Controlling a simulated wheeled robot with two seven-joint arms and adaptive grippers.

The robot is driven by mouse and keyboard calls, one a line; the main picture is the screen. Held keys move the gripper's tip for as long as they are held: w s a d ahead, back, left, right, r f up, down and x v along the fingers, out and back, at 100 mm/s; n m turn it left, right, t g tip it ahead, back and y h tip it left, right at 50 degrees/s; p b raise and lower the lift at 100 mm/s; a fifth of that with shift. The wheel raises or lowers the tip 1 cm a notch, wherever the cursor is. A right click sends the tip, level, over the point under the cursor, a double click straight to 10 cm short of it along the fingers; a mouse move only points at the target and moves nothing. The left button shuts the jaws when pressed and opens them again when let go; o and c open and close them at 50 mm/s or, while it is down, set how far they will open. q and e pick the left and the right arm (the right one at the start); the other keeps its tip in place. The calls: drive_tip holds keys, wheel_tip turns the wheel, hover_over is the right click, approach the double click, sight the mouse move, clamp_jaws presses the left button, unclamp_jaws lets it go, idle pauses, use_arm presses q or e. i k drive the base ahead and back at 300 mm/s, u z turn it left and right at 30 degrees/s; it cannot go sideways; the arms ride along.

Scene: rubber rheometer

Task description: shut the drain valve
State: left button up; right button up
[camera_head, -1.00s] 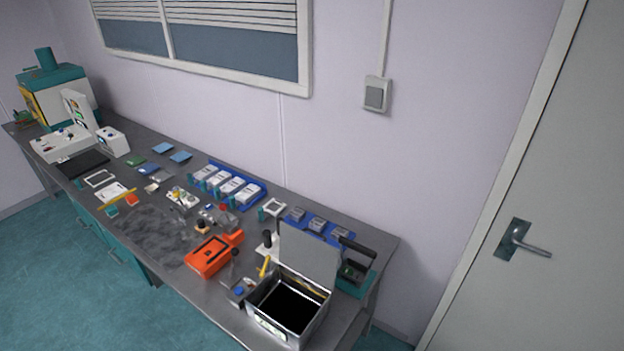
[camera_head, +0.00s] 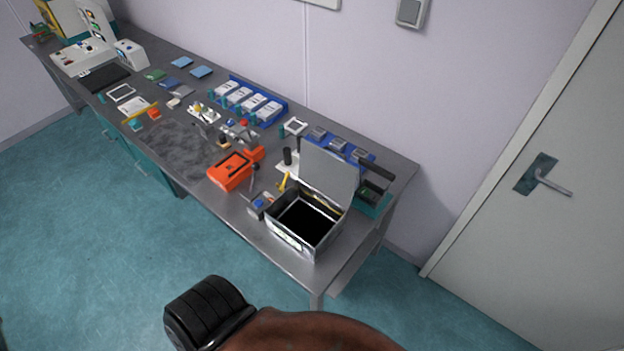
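An open metal box (camera_head: 290,239) with a dark inside and a raised grey lid (camera_head: 328,175) stands at the near right end of the bench. A yellow lever-like part (camera_head: 283,182) rises at its left side. It may be the drain valve handle, but it is too small to tell, and I cannot tell whether the valve is open or shut. A small grey unit with a blue top (camera_head: 260,203) sits at the box's left front corner. Neither of my grippers shows fingers in this view.
An orange device (camera_head: 231,171) stands left of the box. A teal-based device with a black handle (camera_head: 374,196) stands behind it on the right. Blue trays (camera_head: 283,103) line the wall side. Open floor (camera_head: 110,260) lies in front of the bench (camera_head: 410,178).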

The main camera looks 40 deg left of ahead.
sight(281, 190)
drive_tip(key=k, duration=0.65)
drive_tip(key=u, duration=0.85)
drive_tip(key=i, duration=0.45)
